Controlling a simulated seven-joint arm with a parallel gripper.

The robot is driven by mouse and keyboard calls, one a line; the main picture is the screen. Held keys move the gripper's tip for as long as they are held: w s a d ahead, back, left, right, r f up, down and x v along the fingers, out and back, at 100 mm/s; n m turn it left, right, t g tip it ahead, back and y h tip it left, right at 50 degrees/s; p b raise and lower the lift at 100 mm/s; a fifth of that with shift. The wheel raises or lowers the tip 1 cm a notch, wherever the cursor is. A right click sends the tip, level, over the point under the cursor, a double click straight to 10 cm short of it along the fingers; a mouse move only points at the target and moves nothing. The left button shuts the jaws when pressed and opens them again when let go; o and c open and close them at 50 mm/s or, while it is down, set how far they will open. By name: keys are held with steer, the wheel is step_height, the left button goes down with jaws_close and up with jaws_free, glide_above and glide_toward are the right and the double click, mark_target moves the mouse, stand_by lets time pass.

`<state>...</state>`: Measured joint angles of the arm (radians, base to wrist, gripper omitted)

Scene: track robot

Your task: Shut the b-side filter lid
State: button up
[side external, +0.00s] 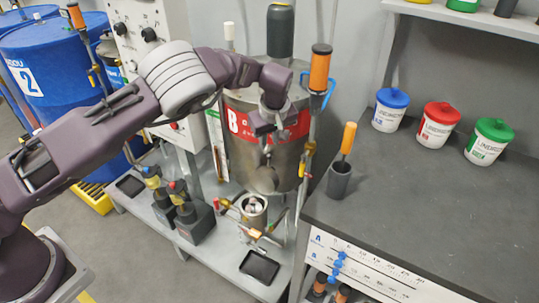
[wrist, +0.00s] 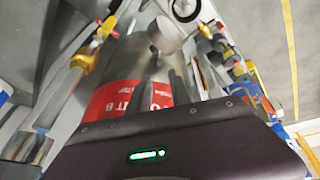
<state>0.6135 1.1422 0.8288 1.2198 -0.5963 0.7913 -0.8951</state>
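The b-side filter is a small metal pot (side external: 253,208) low in front of the large steel tank marked B. Its round metal lid (side external: 264,180) stands raised and tilted at the back of the pot, so the pot's mouth is uncovered. In the wrist view a round grey disc (wrist: 165,35), seemingly the lid, shows ahead of the fingers. My gripper (side external: 267,143) points down in front of the tank, just above the lid. It also shows in the wrist view (wrist: 192,82); its finger gap is unclear. I see no clear contact with the lid.
The steel tank (side external: 244,160) with its red band stands close behind my gripper. An orange-handled upright pipe (side external: 319,68) rises to its right. Small valves (side external: 221,205) flank the pot. A grey bench (side external: 430,200) with a dark cup (side external: 339,181) lies right.

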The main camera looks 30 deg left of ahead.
mark_target(270, 156)
steer(key=x, duration=0.8)
steer(key=shift+w+d+f, duration=0.1)
steer(key=shift+d+f, duration=0.2)
steer(key=shift+f, duration=0.05)
jaws_close()
stand_by(0.9)
